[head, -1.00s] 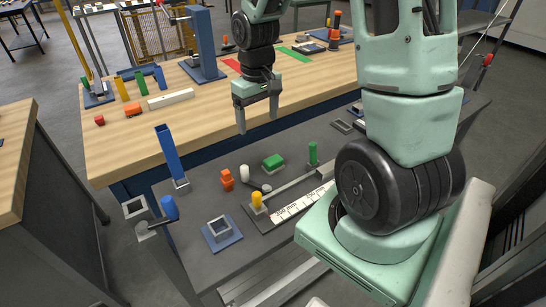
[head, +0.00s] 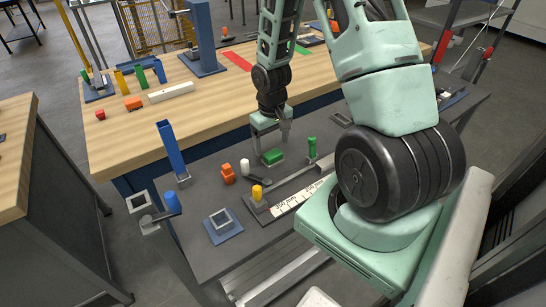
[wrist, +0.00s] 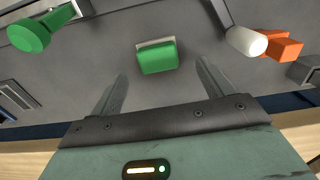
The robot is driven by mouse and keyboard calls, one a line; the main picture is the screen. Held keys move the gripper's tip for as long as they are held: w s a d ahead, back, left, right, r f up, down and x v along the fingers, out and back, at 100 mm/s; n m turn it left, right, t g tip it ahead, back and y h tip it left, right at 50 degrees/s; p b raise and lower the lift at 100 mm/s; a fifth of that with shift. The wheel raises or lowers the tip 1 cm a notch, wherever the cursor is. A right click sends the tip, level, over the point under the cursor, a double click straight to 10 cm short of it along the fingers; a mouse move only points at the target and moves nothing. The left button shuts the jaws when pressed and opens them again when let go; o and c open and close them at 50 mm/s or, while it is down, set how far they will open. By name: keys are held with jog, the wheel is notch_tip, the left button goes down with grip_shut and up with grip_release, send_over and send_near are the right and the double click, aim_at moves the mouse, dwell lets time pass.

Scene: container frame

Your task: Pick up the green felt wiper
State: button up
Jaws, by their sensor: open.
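The green felt wiper (head: 273,157) is a small green block lying on the dark grey worktop. In the wrist view the wiper (wrist: 157,56) shows its green top and a pale grey layer along its far edge. My gripper (head: 272,147) is open and empty, pointing down just above the wiper. In the wrist view the wiper lies between the lines of the two fingers of my gripper (wrist: 161,72), slightly beyond their tips and apart from them. I cannot tell the exact height left between fingertips and wiper.
A green peg-shaped piece (head: 312,147) stands right of the wiper. A white cylinder (head: 244,167) and an orange piece (head: 228,173) are to its left. A yellow-topped piece (head: 257,192) and a white ruler strip (head: 297,198) lie in front. The wooden bench (head: 205,125) is behind.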

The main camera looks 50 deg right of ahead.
aim_at(273, 153)
jog(key=shift+s+d+f+p, duration=0.1)
jog(key=shift+f+p, duration=0.3)
jog(key=shift+f, duration=0.95)
jog(key=shift+s+f+p, duration=0.1)
jog(key=shift+f+p, duration=0.25)
jog(key=shift+f, duration=0.95)
jog(key=c, duration=1.1)
